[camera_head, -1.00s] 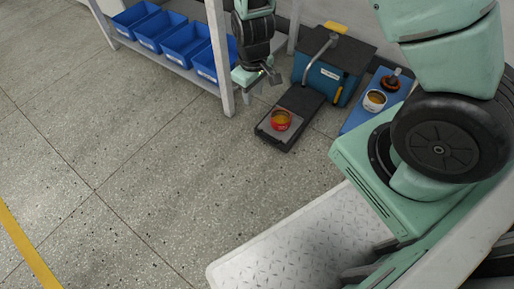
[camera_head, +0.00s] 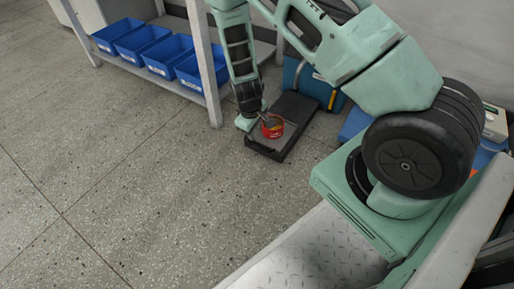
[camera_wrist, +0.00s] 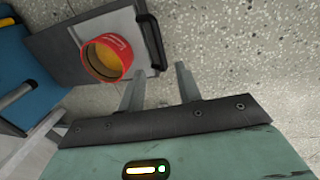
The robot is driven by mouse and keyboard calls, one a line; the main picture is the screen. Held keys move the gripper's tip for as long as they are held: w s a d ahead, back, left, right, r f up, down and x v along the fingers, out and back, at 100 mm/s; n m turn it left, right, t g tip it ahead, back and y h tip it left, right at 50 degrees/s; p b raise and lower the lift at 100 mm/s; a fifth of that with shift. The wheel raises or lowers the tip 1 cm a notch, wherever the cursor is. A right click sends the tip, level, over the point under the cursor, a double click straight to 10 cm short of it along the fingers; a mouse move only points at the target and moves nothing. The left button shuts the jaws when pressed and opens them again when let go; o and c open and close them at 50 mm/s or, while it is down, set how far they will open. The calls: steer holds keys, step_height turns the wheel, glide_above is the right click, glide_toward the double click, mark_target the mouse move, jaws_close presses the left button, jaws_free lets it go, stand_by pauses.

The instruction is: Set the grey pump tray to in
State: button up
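The grey pump tray (camera_head: 268,152) is slid out along the floor from the blue pump box (camera_head: 312,84), with a red can (camera_head: 277,129) on its front part. In the wrist view the tray (camera_wrist: 60,48) lies at upper left, the can (camera_wrist: 106,58) shows yellow contents, and a dark handle (camera_wrist: 152,38) runs along the tray's end. My gripper (camera_wrist: 160,70) is open, its two fingers apart just below the handle's lower end; I cannot tell whether they touch it. In the head view my gripper (camera_head: 258,120) is at the tray's left side, partly overlapping the can.
Several blue bins (camera_head: 168,54) sit on a low shelf whose leg (camera_head: 206,75) stands left of my arm. A blue mat (camera_head: 355,122) lies right of the pump, mostly hidden by my arm. The speckled floor (camera_head: 120,170) in front is clear.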

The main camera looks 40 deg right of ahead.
mark_target(257, 146)
steer(key=f+b, duration=0.1)
steer(key=f, duration=0.2)
steer(key=d+f+b, duration=0.1)
steer(key=f+b, duration=0.1)
steer(key=f, duration=0.1)
steer(key=f+b, duration=0.1)
steer(key=f, duration=0.2)
steer(key=shift+w+d+b, duration=0.25)
steer(key=shift+d+b, duration=0.05)
steer(key=shift+r, duration=0.1)
jaws_close()
